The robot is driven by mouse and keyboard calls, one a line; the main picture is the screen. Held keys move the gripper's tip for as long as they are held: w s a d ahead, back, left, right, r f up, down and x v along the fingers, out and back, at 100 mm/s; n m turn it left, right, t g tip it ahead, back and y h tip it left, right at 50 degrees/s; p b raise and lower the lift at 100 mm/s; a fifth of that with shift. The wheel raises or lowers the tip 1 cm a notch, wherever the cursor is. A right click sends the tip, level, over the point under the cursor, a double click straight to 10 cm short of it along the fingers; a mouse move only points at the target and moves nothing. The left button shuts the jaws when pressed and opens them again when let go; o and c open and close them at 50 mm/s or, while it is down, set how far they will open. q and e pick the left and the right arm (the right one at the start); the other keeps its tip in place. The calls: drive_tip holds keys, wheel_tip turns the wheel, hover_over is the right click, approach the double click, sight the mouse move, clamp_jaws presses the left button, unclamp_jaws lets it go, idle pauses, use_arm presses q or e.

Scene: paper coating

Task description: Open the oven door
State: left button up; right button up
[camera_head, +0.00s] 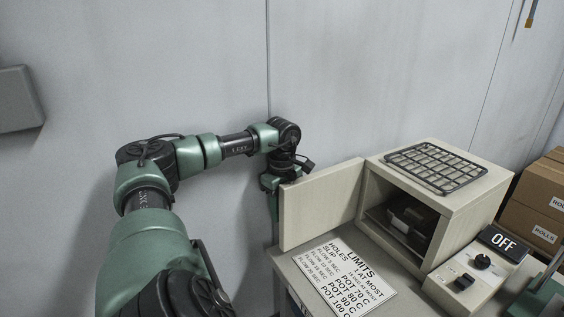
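The oven (468,199) is a pale box on the bench at the right. Its door (322,204) stands wide open, swung out to the left of the opening. Inside the oven, dark block-like shapes (408,217) sit in shadow. My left gripper (273,205) is at the door's outer left edge, partly hidden behind it. I cannot tell whether it touches the door or how its fingers stand.
A dark wire rack (436,166) lies on the oven's top. A control box with a knob (481,262) and an "OFF" display (503,243) stands at the right. A printed limits sheet (345,279) lies on the bench before the door. Cardboard boxes (535,207) are stacked far right.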

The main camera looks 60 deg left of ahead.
sight(282, 186)
use_arm(q)
wheel_tip(282, 186, up, 8)
drive_tip(key=shift+f, duration=0.1)
idle(0.4)
idle(0.5)
